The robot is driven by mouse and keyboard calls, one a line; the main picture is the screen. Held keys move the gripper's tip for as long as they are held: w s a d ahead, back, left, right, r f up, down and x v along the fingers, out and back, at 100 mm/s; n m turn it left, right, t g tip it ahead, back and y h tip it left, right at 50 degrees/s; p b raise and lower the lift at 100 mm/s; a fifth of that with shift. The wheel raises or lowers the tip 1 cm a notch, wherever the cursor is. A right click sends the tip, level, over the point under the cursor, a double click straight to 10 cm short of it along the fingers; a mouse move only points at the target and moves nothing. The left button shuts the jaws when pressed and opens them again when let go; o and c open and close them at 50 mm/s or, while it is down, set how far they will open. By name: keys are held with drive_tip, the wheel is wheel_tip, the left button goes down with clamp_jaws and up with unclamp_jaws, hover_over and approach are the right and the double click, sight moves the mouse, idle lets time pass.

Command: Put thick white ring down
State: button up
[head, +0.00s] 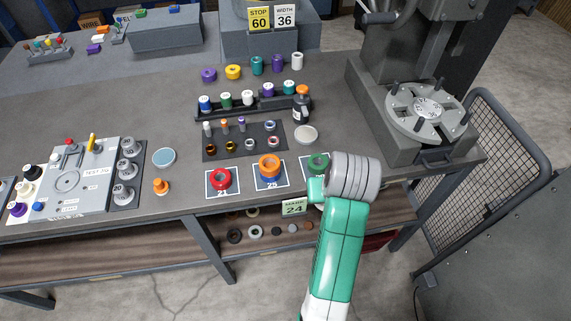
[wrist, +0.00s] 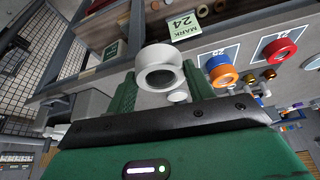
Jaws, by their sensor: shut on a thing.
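The thick white ring (wrist: 162,68) is held between the green fingers of my gripper (wrist: 163,88) in the wrist view, its dark hole facing the camera. My gripper is shut on it. In the head view my arm hides the ring and most of the gripper, which is at the bench's front edge by the right-hand mat (head: 307,163). I cannot tell the ring's height above the bench. A "MARK 24" sign (head: 293,207) hangs at the front edge and also shows in the wrist view (wrist: 182,25).
A red ring (head: 221,179) and an orange ring (head: 269,164) over a blue one sit on mats to the left. A rack (head: 240,104) of coloured spools and a dark bottle (head: 301,108) stand behind. A round-table machine (head: 428,108) is at right.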

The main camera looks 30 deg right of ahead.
drive_tip(key=shift+w+d, duration=0.15)
drive_tip(key=shift+w, duration=0.05)
drive_tip(key=shift+w+d+f+b, duration=0.8)
drive_tip(key=shift+w+d, duration=0.6)
drive_tip(key=shift+w, duration=0.8)
drive_tip(key=shift+w+d+f+b, duration=0.8)
drive_tip(key=shift+w+d, duration=0.55)
drive_tip(key=shift+w, duration=0.85)
drive_tip(key=shift+w+d+f+b, duration=0.75)
drive_tip(key=shift+w+d, duration=0.65)
drive_tip(key=shift+w, duration=0.8)
drive_tip(key=shift+f, duration=0.2)
drive_tip(key=shift+f, duration=0.4)
drive_tip(key=o, duration=1.1)
drive_tip(key=shift+r, duration=0.1)
